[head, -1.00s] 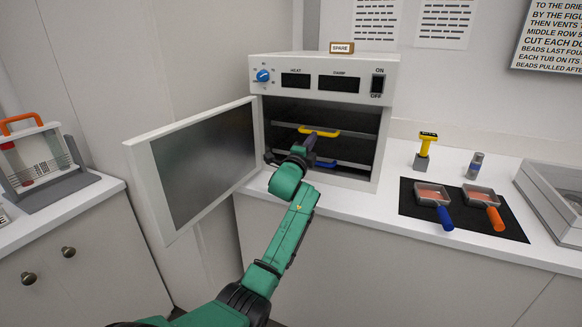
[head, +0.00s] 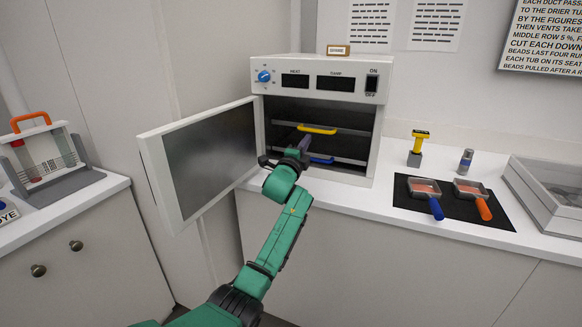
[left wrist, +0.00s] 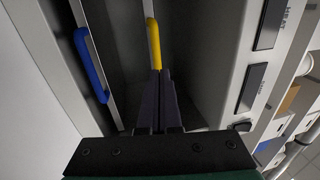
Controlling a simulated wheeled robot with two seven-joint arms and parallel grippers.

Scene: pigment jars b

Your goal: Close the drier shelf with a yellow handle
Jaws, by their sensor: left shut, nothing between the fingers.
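The drier (head: 318,98) stands on the counter with its door (head: 205,155) swung open to the left. Inside, the upper shelf has a yellow handle (head: 318,129) and the lower shelf has a blue handle (head: 322,161). My left gripper (head: 304,142) is shut and empty at the drier's opening, just below the left part of the yellow handle. In the left wrist view the closed fingertips (left wrist: 160,72) point at the end of the yellow handle (left wrist: 154,45); I cannot tell whether they touch. The blue handle (left wrist: 91,65) is off to the left there. My right gripper is not in view.
The open door stands close to the left of my arm. On the counter to the right are a yellow-topped tool (head: 418,147), a small bottle (head: 465,162), a dark mat (head: 485,218) with two handled pans, and a grey tray (head: 540,200).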

